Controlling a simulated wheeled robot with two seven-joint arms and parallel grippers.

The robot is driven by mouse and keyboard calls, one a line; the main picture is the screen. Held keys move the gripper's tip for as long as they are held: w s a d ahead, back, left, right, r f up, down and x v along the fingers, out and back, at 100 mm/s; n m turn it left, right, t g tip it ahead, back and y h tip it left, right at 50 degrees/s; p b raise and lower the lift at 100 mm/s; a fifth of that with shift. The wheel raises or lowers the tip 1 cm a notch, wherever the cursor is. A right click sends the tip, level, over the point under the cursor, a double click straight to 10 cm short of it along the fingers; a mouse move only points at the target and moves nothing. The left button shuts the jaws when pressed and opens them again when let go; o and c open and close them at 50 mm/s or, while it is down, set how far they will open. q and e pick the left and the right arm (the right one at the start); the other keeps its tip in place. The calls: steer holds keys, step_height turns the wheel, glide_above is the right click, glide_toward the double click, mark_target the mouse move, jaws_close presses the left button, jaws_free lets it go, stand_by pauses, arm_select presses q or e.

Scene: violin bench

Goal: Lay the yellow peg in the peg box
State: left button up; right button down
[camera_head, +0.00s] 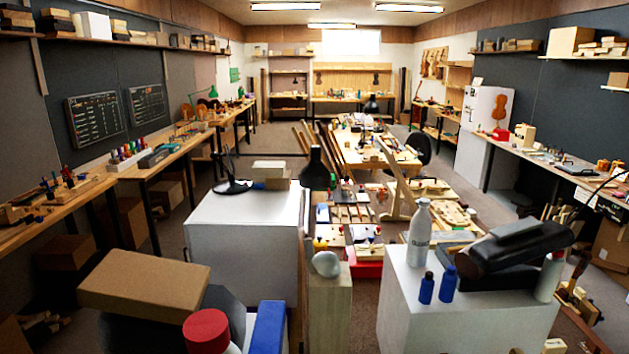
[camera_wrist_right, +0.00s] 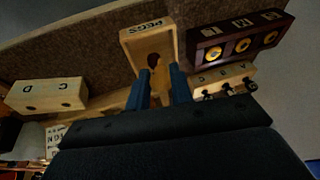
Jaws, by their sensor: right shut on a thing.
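The peg box (camera_wrist_right: 166,29), a pale wooden tray lettered PEGS, lies ahead of my right gripper (camera_wrist_right: 158,75) in the right wrist view. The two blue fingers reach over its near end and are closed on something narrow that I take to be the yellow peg. The fingers hide most of it, and its colour does not show clearly. A dark rounded shape shows inside the box just beyond the fingertips; I cannot tell whether it is part of the peg or a shadow. My left gripper is in neither view. I cannot pick out the peg box in the head view.
Right of the peg box are a dark box with brass rings (camera_wrist_right: 236,41) and a pale block with dark knobs (camera_wrist_right: 224,82). A pale block marked C and D (camera_wrist_right: 45,95) lies left. In the head view, a white bottle (camera_head: 420,233) and two blue bottles stand on a white stand (camera_head: 440,310).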

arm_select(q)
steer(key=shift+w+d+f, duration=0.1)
arm_select(e)
steer(key=shift+f, duration=0.5)
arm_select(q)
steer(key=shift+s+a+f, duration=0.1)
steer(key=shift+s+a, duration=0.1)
arm_select(e)
steer(key=shift+f, duration=0.4)
stand_by(0.3)
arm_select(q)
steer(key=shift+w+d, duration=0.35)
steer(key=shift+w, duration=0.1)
arm_select(e)
steer(key=shift+f, duration=0.45)
arm_select(q)
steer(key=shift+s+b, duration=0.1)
steer(key=shift+b, duration=0.2)
arm_select(e)
steer(key=shift+f, duration=0.1)
